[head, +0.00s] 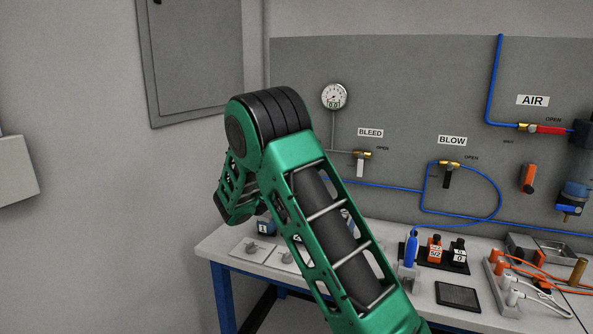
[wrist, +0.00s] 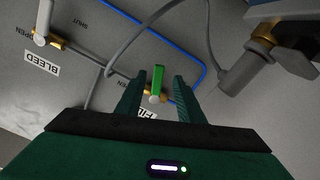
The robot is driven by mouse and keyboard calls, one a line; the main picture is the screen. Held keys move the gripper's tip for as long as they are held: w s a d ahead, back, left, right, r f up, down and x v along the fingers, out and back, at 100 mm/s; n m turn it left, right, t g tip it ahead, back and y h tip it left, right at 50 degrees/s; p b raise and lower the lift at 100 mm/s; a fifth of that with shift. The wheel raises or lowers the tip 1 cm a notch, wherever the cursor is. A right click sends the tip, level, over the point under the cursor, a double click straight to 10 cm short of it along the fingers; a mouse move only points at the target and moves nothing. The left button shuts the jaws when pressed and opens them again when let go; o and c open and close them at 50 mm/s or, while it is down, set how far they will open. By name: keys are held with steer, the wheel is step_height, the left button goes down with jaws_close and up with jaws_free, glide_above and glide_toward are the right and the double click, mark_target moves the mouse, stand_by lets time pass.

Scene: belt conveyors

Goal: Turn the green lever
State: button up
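In the wrist view the green lever (wrist: 158,80) sits on a brass valve on the grey panel. It points up in the picture from a pale round pivot. My gripper (wrist: 157,86) is open, its two dark green fingers on either side of the lever with a gap to each. I cannot tell how far the fingertips are from the panel. A label below the valve is partly covered by my gripper. In the head view my arm hides the green lever and my gripper.
The BLEED valve (head: 361,160) and BLOW valve (head: 448,170) are on the panel (head: 400,80), with blue tubing around them. A gauge (head: 334,96) is above. In the wrist view a grey hose (wrist: 122,50) runs near the lever. The bench (head: 235,240) holds bottles and fittings.

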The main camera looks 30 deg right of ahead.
steer(key=shift+v, duration=2.1)
steer(key=shift+c, duration=0.6)
steer(key=c, duration=0.6)
steer(key=shift+n, duration=0.4)
jaws_close()
steer(key=w+d+n+t+y, duration=0.1)
steer(key=w+d+n+y, duration=0.1)
steer(key=n, duration=0.8)
steer(key=w+d+n+t+y, duration=0.1)
steer(key=w+d+n+y, duration=0.1)
steer(key=n, duration=0.8)
steer(key=shift+w+d+n+t+y, duration=0.35)
steer(key=shift+w+d, duration=0.3)
steer(key=shift+w, duration=0.3)
